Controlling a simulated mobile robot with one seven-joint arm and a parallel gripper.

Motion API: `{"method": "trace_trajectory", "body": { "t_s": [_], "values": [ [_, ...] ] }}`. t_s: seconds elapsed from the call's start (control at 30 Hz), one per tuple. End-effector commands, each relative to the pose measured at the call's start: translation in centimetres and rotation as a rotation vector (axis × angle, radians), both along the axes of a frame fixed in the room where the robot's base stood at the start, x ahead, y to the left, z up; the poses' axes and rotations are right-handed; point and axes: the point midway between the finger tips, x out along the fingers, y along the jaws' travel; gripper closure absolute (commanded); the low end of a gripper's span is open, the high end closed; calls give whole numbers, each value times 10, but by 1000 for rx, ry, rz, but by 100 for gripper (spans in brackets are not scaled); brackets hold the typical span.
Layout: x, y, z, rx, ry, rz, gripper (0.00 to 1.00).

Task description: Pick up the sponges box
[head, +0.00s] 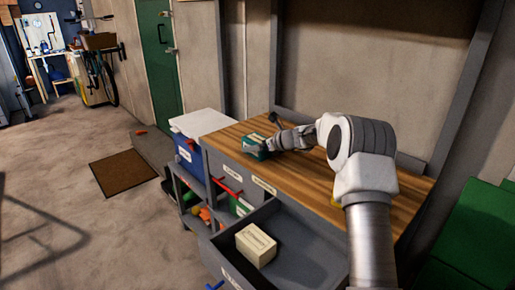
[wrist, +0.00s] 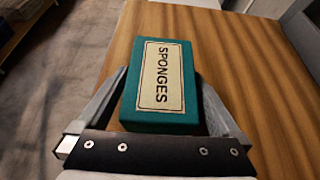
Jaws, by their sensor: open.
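The sponges box (wrist: 185,118) is a green box with a cream label reading SPONGES. It lies on the wooden worktop (wrist: 262,75), and in the head view the box (head: 252,141) is near the worktop's left end. My gripper (wrist: 160,85) is open, with one finger on each side of the box in the wrist view. The right finger looks very close to the box; I cannot tell whether either finger touches it. In the head view my gripper (head: 262,149) partly hides the box.
An open grey drawer (head: 305,262) below the worktop holds a cream box (head: 256,245). A blue bin with a white lid (head: 200,124) stands left of the worktop. A wall rises behind the worktop. The worktop's right part is mostly clear beneath my arm.

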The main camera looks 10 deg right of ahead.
Motion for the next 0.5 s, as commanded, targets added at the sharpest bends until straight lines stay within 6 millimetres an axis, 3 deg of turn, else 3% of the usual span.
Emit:
{"method": "trace_trajectory", "body": {
  "t_s": [0.23, 0.5],
  "values": [
    [1, 0, -1, -1, 1, 0, 0],
    [1, 0, -1, 0, 0, 0, 49]
  ]
}}
